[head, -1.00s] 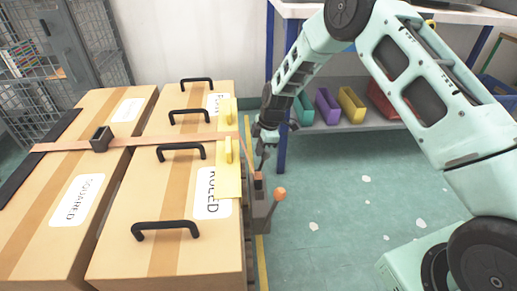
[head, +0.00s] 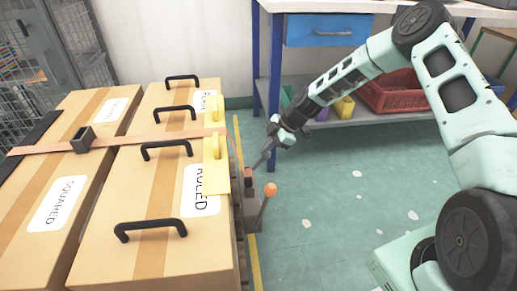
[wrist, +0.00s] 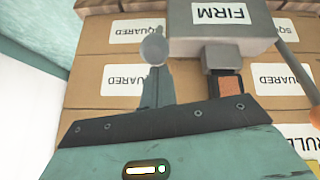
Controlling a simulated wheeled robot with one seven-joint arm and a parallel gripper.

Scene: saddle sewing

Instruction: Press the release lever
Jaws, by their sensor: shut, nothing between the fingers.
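A grey strap tensioner (head: 251,212) sits at the right side of the strapped boxes. A short dark piece with a brown-orange face (head: 248,177) stands on the tensioner's top; I cannot tell which part is the release lever. My gripper (head: 257,165) is shut and empty, slanting down left just above the short piece. Its fingers (wrist: 153,55) show in the wrist view beside the grey housing labelled FIRM (wrist: 222,18). Contact cannot be told.
Large cardboard boxes (head: 120,240) with black handles stand at left, crossed by an orange strap (head: 115,142). Yellow corner guards (head: 215,178) sit under it. A workbench (head: 375,112) with coloured bins stands behind. Green floor (head: 330,230) is open at right.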

